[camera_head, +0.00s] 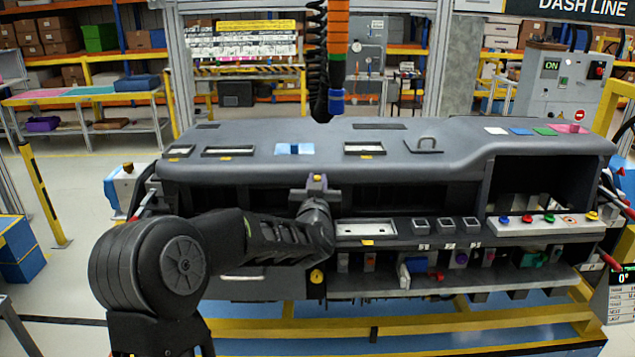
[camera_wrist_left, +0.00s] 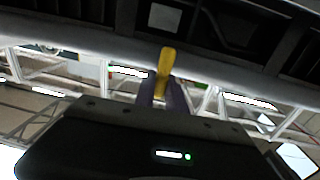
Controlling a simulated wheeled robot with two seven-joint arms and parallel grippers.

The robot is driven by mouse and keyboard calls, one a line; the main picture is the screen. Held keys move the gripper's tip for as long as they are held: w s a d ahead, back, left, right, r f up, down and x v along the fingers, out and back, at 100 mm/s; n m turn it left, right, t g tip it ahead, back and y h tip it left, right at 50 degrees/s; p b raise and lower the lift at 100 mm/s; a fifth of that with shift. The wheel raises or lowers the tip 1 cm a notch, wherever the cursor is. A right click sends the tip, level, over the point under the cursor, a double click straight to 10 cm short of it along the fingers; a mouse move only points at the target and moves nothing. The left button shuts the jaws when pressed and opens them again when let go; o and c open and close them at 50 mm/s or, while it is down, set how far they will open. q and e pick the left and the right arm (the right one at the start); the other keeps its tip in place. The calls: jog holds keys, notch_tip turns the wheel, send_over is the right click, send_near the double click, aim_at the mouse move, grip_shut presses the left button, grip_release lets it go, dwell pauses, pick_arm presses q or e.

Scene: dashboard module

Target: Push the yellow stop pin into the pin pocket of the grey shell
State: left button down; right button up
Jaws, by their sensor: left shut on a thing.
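The grey shell (camera_head: 400,150) is the long dashboard body on a yellow stand across the middle of the head view. My left gripper (camera_head: 317,184) is in front of its left-middle part, just below the upper lip. It is shut on the yellow stop pin (camera_head: 317,177), whose small end shows between the fingers. In the left wrist view the stop pin (camera_wrist_left: 166,60) sticks out of the purple fingers (camera_wrist_left: 164,92) towards the shell's dark underside. I cannot tell whether the pin touches the shell. I cannot make out the pin pocket. My right gripper is not in view.
A lower ledge with a light panel (camera_head: 366,228), buttons (camera_head: 447,224) and coloured knobs (camera_head: 550,219) runs right of my left gripper. A hose with an orange sleeve (camera_head: 338,40) hangs behind the shell. A grey control box (camera_head: 565,85) stands at the back right.

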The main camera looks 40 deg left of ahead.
pick_arm(q)
jog(key=shift+s+d+f+b, duration=0.1)
jog(key=shift+f+b, duration=0.15)
jog(key=shift+b, duration=0.1)
notch_tip(320, 180, down, 5)
jog(key=b, duration=0.5)
jog(key=shift+f, duration=0.15)
jog(key=shift+b, duration=0.35)
dwell(1.5)
jog(key=shift+f+b, duration=1.95)
jog(key=shift+f, duration=0.15)
jog(key=c, duration=1.3)
grip_release()
jog(key=shift+r, duration=0.1)
jog(key=shift+b+v, duration=0.45)
jog(key=shift+v, duration=3.45)
